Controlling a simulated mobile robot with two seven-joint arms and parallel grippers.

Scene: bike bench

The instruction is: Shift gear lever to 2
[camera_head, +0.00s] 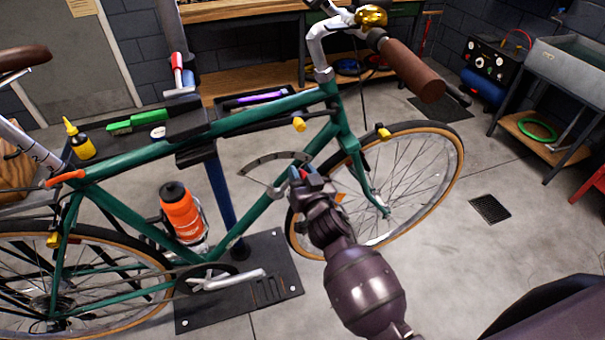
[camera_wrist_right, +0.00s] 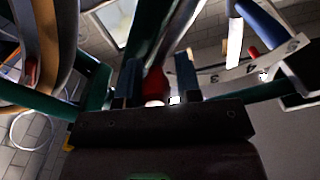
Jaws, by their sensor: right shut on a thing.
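The green bicycle (camera_head: 120,157) is held in the work stand. A pale curved gear scale (camera_head: 262,163) sits by the front of the frame, and it also shows with its printed digits in the right wrist view (camera_wrist_right: 232,74). My right gripper (camera_head: 302,177) is at the right end of this scale. In the right wrist view its blue-padded fingers are shut around the red-tipped gear lever (camera_wrist_right: 155,84). The fingers partly hide the lever, and I cannot tell which digit it points to. My left gripper is not in view.
The front wheel (camera_head: 455,150) is close beside my right gripper. An orange bottle (camera_head: 183,217) is on the frame. The floor at right is mostly clear, with a drain grate (camera_head: 490,209).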

